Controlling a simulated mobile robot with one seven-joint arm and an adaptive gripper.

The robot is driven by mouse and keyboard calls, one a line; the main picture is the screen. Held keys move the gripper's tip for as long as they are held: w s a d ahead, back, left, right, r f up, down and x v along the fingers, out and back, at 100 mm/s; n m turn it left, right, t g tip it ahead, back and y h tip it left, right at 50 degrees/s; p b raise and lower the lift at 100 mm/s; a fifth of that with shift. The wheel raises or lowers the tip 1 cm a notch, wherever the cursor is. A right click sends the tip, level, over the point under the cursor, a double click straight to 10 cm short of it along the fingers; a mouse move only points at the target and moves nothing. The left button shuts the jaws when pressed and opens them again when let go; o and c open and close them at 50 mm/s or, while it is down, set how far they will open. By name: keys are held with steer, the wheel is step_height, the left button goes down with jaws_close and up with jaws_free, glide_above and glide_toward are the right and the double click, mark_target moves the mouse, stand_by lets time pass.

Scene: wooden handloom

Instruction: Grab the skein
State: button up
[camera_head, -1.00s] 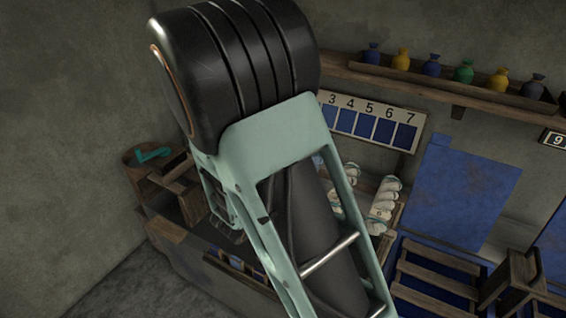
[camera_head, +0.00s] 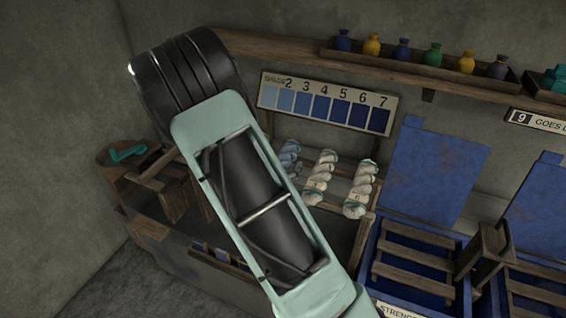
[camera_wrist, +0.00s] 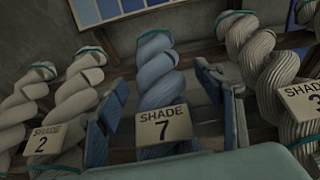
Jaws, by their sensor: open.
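In the wrist view, a pale blue twisted skein (camera_wrist: 157,75) with a tag reading "SHADE 7" (camera_wrist: 163,126) stands in the middle. My gripper (camera_wrist: 161,80) is open, with one finger on each side of this skein. I cannot tell whether either finger touches it. A whitish skein (camera_wrist: 78,95) with a "SHADE 2" tag (camera_wrist: 44,139) is to the left, and a grey-white skein (camera_wrist: 276,85) with a "SHADE 3" tag (camera_wrist: 303,98) is to the right. In the head view, a bluish skein (camera_head: 289,155) shows beside my arm, which hides my gripper.
More pale skeins (camera_head: 320,178) stand on the wooden rack close by. A shade card (camera_head: 326,103) hangs on the wall above. A shelf tray (camera_head: 420,68) holds several coloured bottles. Blue vats with slatted wooden racks (camera_head: 414,268) stand at the right.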

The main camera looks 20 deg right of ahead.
steer(key=shift+w+d+f, duration=0.2)
steer(key=shift+w+d, duration=0.05)
steer(key=shift+w, duration=0.1)
steer(key=c, duration=1.4)
steer(key=shift+o, duration=0.2)
steer(key=shift+r, duration=0.1)
